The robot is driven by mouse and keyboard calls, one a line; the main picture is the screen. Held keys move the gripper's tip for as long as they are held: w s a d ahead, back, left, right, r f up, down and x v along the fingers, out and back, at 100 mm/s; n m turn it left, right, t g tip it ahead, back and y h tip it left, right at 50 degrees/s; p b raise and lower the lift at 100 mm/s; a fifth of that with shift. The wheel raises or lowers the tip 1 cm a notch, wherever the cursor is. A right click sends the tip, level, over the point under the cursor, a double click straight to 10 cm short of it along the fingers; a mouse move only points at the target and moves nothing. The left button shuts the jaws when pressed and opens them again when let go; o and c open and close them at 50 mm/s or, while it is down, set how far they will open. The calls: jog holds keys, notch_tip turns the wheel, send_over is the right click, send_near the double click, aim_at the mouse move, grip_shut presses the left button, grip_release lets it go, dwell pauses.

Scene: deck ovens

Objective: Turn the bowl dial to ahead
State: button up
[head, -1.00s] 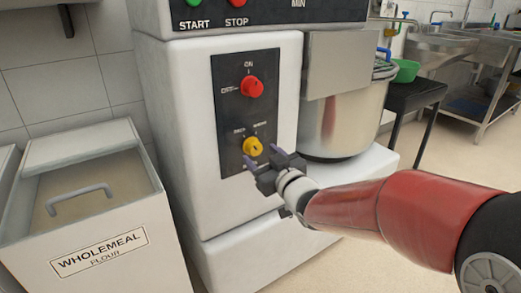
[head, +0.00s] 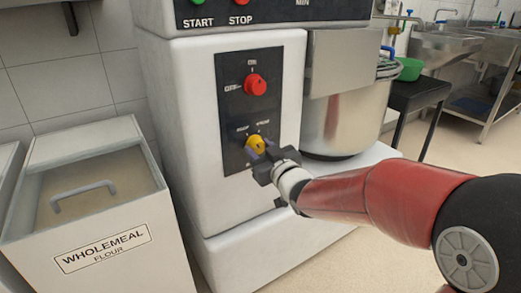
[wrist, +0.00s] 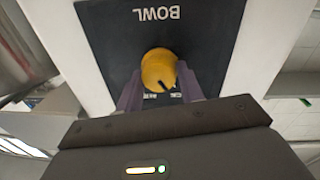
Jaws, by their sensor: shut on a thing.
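The yellow bowl dial (head: 257,143) sits low on the black panel of the mixer, below a red knob. It also shows in the wrist view (wrist: 158,66), where the panel's BOWL lettering appears upside down. A dark pointer line on the dial points to the lower right in the wrist view, toward small labels that I cannot read clearly. My gripper (head: 262,152) is at the dial, with its two purple fingers (wrist: 158,92) on either side, shut on it. The fingers hide part of the dial in the head view.
The red knob (head: 256,85) is just above on the same panel (head: 233,110). The steel mixer bowl (head: 332,118) stands to the right. A wholemeal flour bin (head: 100,240) stands on the left. Open floor lies at the lower right.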

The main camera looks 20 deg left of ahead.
jog(key=shift+m, duration=0.3)
jog(key=m+p, duration=0.2)
jog(key=m, duration=0.3)
jog(key=shift+w+r+g, duration=0.1)
jog(key=shift+r+g, duration=0.05)
jog(key=shift+g, duration=0.15)
jog(key=m+p, duration=0.2)
jog(key=m, duration=0.1)
jog(key=shift+m, duration=0.3)
jog(key=shift+m+p, duration=0.7)
jog(key=shift+m, duration=0.5)
jog(key=o, duration=1)
